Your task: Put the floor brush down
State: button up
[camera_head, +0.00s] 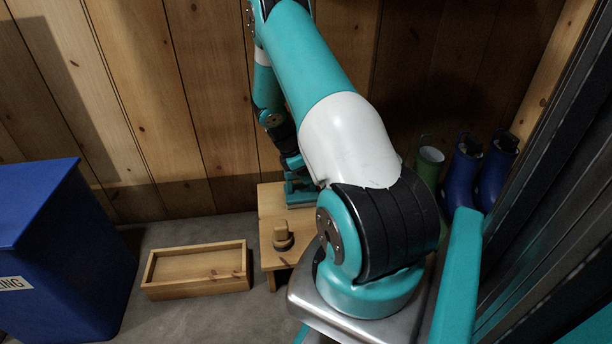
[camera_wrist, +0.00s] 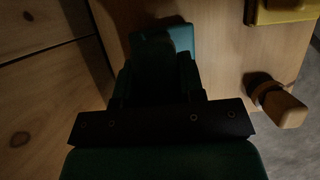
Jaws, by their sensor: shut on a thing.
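My gripper (camera_head: 296,172) is shut over the low wooden stand by the back wall. It holds a teal-blue thing that I take as the floor brush (camera_head: 299,199); in the wrist view a blue end of the brush (camera_wrist: 152,46) shows beyond the dark fingers (camera_wrist: 163,75). Most of the brush is hidden by the gripper. It is low over the stand top (camera_head: 270,203); I cannot tell whether it touches.
A wooden block on a round dark base (camera_head: 283,238) stands near the stand's front edge. A yellow thing (camera_wrist: 284,11) lies in the wrist view's upper right corner. A shallow wooden tray (camera_head: 196,288) and a blue bin (camera_head: 50,250) are left. Boots (camera_head: 462,172) stand right.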

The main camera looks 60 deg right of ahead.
jog(key=shift+f, duration=0.1)
jog(key=o, duration=0.9)
jog(key=p+v, duration=0.7)
jog(key=v, duration=0.5)
jog(key=shift+s+d+p, duration=0.1)
jog(key=shift+s+p, duration=0.05)
jog(key=shift+p, duration=0.15)
jog(key=shift+r, duration=0.2)
